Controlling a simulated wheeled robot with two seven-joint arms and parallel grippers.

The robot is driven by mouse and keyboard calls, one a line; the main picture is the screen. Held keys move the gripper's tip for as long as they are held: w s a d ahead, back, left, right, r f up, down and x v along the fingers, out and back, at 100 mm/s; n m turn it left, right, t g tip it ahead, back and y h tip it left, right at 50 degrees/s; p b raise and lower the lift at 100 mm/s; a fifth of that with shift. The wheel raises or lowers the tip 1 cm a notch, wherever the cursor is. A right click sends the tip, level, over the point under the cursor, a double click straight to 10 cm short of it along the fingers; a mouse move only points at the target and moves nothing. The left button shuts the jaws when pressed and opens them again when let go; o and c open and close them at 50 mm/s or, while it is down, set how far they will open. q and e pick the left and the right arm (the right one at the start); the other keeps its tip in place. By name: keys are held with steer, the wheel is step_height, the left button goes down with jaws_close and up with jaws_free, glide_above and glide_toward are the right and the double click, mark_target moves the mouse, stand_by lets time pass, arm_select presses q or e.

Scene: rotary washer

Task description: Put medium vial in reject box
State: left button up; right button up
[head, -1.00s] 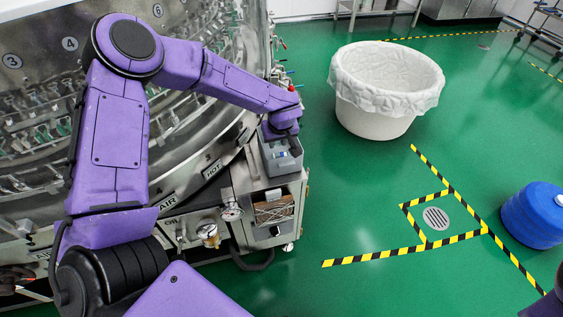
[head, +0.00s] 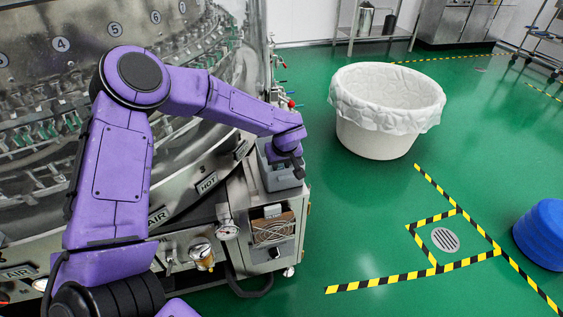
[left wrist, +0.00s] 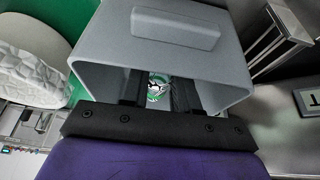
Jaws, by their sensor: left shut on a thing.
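The grey box (head: 278,178) stands on top of the steel cabinet beside the rotary washer. My left gripper (head: 298,170) reaches down at this box and hides part of it. In the left wrist view the grey box (left wrist: 95,62) surrounds the fingers of my left gripper (left wrist: 155,104), which point into its opening. The gripper is shut on a small clear and green-tinted thing, seemingly the vial (left wrist: 157,88), seen nearly end-on. Its size is hard to tell, and the head view does not show it. My right gripper is out of view.
The rotary washer (head: 120,60) fills the left side. A white lined tub (head: 385,130) stands on the green floor. A gauge (head: 228,229) and small fittings stick out near the cabinet (head: 262,262). A blue drum (head: 540,235) is at the right edge.

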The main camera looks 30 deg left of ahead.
arm_select(q)
steer(key=shift+f, duration=0.1)
steer(key=o, duration=1)
step_height(320, 180, up, 13)
steer(key=p, duration=1.6)
steer(key=shift+p, duration=0.3)
stand_by(0.5)
stand_by(0.4)
